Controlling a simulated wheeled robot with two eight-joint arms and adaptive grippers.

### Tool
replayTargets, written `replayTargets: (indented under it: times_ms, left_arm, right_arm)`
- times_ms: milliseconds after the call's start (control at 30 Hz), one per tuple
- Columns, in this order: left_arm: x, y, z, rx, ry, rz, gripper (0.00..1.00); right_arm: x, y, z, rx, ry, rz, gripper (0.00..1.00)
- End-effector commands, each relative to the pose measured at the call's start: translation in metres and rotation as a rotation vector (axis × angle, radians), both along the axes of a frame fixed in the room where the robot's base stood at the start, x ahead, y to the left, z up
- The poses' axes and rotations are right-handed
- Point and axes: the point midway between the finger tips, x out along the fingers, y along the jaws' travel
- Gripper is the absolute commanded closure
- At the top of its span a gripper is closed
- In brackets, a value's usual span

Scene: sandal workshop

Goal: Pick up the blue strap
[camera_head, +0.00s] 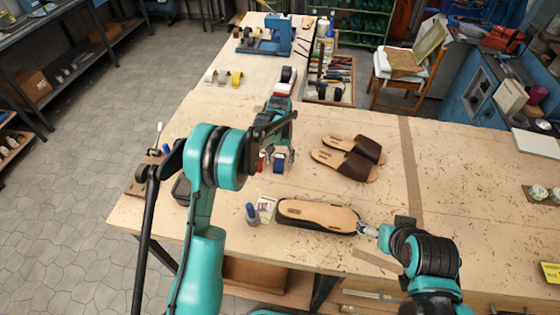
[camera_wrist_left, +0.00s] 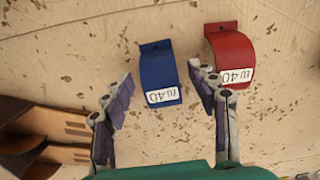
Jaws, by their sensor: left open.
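The blue strap (camera_wrist_left: 159,73) stands on the wooden workbench, with a white label reading EU 40. My left gripper (camera_wrist_left: 160,80) is open, with one finger on each side of the blue strap in the wrist view; I cannot tell whether they touch it. In the head view the blue strap (camera_head: 279,166) shows just below my left gripper (camera_head: 277,150), partly hidden by it. A red strap (camera_wrist_left: 231,56), also labelled EU 40, stands just right of the right finger. My right gripper (camera_head: 369,230) is at the toe end of a sandal sole (camera_head: 315,216); its jaws are unclear.
Two brown sandals (camera_head: 350,157) lie right of the straps. A blue-capped bottle (camera_head: 251,213) and a small card (camera_head: 267,207) stand near the sole. A tool tray (camera_head: 330,80) and a blue machine (camera_head: 268,38) are farther back.

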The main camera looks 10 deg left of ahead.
Motion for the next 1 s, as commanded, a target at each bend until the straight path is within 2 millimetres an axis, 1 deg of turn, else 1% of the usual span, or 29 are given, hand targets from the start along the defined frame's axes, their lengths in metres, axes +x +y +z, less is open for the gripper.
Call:
replayTargets:
  times_ms: [200,233,267,300,367,400,767,867,1000]
  left_arm:
    - [0.000,0.000,-0.001,0.000,0.000,0.000,0.41]
    - [0.000,0.000,-0.001,0.000,0.000,0.000,0.44]
    - [0.000,0.000,-0.001,0.000,0.000,0.000,0.52]
    - [0.000,0.000,-0.001,0.000,0.000,0.001,0.62]
    - [0.000,0.000,-0.001,0.000,0.000,0.001,0.78]
    - [0.000,0.000,-0.001,0.000,0.000,0.001,0.83]
    - [0.000,0.000,0.000,0.000,0.000,0.001,0.83]
    - [0.000,0.000,0.005,0.000,0.000,0.001,0.83]
    - [0.000,0.000,0.022,0.000,0.000,0.001,0.83]
  right_arm:
    - [0.000,0.000,0.000,0.000,0.000,0.000,0.15]
    - [0.000,0.000,0.000,0.000,0.000,0.000,0.15]
    - [0.000,0.000,0.000,0.000,0.000,0.000,0.15]
    - [0.000,0.000,0.000,0.000,0.000,0.000,0.15]
    - [0.000,0.000,0.000,0.000,0.000,0.000,0.15]
    - [0.000,0.000,0.000,0.000,0.000,0.000,0.15]
    - [0.000,0.000,0.000,0.000,0.000,0.000,0.15]
    - [0.000,0.000,0.001,0.000,0.000,0.000,0.15]
    - [0.000,0.000,0.003,0.000,0.000,0.000,0.15]
